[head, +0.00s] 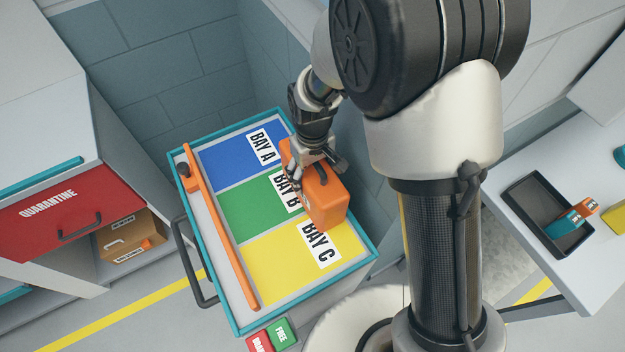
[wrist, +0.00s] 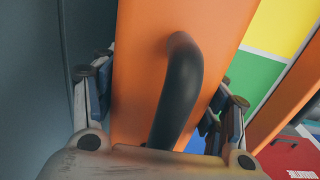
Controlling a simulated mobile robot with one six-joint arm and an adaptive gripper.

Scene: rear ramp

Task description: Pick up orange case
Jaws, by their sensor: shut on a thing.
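The orange case (head: 326,203) is over the right side of the cart top, across the BAY B and BAY C labels. I cannot tell whether it touches the cart. My gripper (head: 322,168) is at the case's top and shut on it. In the wrist view the orange case (wrist: 140,60) fills the middle between the two fingers of my gripper (wrist: 160,105). Its dark curved handle (wrist: 180,90) points toward the camera. The finger pads are partly hidden beside the case.
The teal-rimmed cart (head: 362,263) has blue, green and yellow bays and an orange bar (head: 222,230) on its left. A red QUARANTINE drawer (head: 70,212) and cardboard box (head: 130,235) are at left. A black tray (head: 520,190) lies on the right counter. Walls stand close behind the cart.

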